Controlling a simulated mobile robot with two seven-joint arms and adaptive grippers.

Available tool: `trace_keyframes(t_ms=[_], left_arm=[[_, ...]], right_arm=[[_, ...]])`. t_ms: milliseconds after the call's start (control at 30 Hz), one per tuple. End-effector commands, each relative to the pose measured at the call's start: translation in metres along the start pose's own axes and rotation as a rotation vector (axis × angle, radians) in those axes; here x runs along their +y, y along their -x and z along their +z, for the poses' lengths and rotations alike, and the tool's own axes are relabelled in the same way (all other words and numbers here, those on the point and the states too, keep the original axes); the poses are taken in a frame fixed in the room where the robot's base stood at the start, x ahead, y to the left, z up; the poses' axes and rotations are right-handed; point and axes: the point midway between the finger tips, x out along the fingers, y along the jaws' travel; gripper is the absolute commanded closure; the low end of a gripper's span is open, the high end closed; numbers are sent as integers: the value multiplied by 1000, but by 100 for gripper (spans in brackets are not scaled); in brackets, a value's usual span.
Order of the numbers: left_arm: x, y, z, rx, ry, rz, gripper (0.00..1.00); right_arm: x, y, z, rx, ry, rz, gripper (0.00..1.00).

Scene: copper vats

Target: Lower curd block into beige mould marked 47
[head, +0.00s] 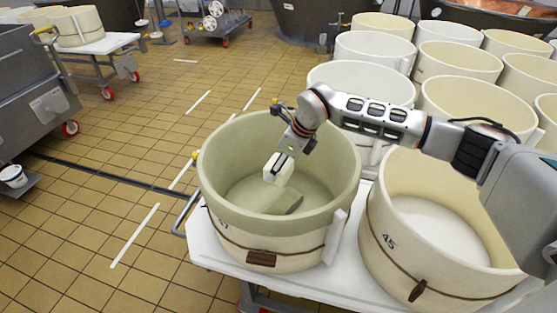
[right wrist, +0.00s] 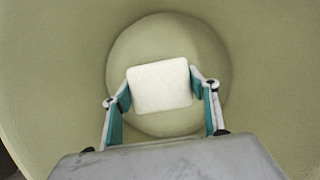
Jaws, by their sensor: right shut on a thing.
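The beige mould marked 47 (head: 262,242) stands on the white cart top in the middle of the head view; its number is partly cut by shape and angle. My right gripper (head: 284,160) reaches down into the mould's opening from the right. It is shut on the white curd block (head: 276,170), one finger on each side. In the right wrist view the block (right wrist: 160,86) sits between the fingers, above the mould's round floor (right wrist: 165,125). A dark patch, seemingly a shadow, lies on the floor below. My left gripper is in neither view.
A cream mould marked 45 (head: 432,235) stands close on the right, under my right arm. More moulds (head: 362,82) crowd behind. The white cart top (head: 217,256) edges the tiled floor (head: 125,185), which is open on the left. A grey metal vat (head: 35,85) stands far left.

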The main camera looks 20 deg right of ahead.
Motion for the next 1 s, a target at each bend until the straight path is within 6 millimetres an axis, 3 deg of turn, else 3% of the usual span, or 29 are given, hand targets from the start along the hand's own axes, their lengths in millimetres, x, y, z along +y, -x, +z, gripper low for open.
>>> trace_keyframes(t_ms=[500, 1000], left_arm=[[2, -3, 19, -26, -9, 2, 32], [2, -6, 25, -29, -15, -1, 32]], right_arm=[[0, -45, -19, 1, -1, 1, 73], [0, -86, -36, 2, -1, 2, 73]])
